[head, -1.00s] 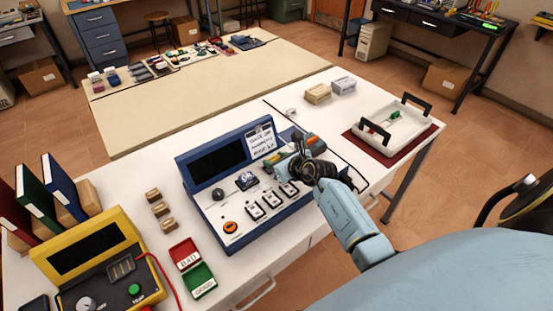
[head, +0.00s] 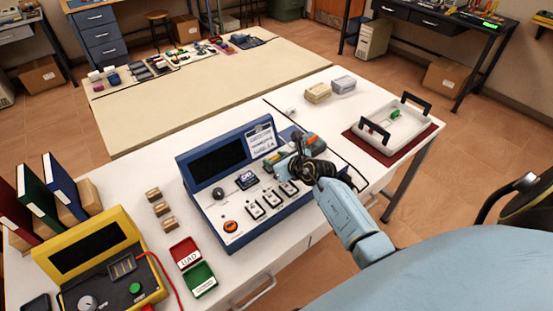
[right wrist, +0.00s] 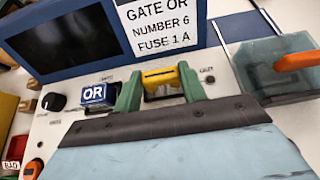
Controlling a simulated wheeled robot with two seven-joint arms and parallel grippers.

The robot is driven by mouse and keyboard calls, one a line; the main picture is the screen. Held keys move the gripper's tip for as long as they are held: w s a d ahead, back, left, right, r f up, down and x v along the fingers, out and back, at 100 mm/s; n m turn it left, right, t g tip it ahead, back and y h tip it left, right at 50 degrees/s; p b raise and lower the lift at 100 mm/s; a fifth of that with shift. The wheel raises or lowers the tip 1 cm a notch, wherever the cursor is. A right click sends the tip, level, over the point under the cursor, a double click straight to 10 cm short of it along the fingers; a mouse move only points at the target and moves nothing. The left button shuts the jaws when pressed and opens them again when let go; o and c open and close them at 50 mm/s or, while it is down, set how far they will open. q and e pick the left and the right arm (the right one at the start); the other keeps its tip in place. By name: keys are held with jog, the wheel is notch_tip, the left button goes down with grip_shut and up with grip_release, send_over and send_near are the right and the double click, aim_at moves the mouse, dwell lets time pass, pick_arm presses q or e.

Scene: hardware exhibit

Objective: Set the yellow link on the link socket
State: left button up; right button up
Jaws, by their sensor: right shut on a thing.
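My right gripper (right wrist: 160,85) is shut on the yellow link (right wrist: 160,76), with one green fingertip on each side of it. The link's top bar is level between the fingers, low over the sloping white panel of the blue console (head: 233,227). The link socket cannot be made out; the link and gripper cover the panel there. I cannot tell whether the link touches the panel. In the head view my right gripper (head: 288,169) is over the panel's right part and hides the link. My left gripper is not in view.
A blue OR module (right wrist: 97,95) sits left of the link. A clear box with an orange lever (right wrist: 295,62) stands close on the right. Several white switches (head: 271,199) line the panel's front. A white tray (head: 392,132) stands further right.

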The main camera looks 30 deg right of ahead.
jog(key=shift+f+b, duration=0.4)
jog(key=shift+f, duration=0.2)
jog(key=o, duration=0.7)
jog(key=shift+c, duration=0.2)
jog(key=p+v, duration=0.5)
jog(key=shift+r, duration=0.15)
jog(key=p+v, duration=0.3)
jog(key=shift+s, duration=0.25)
jog(key=shift+p+v, duration=0.75)
jog(key=shift+v, duration=0.45)
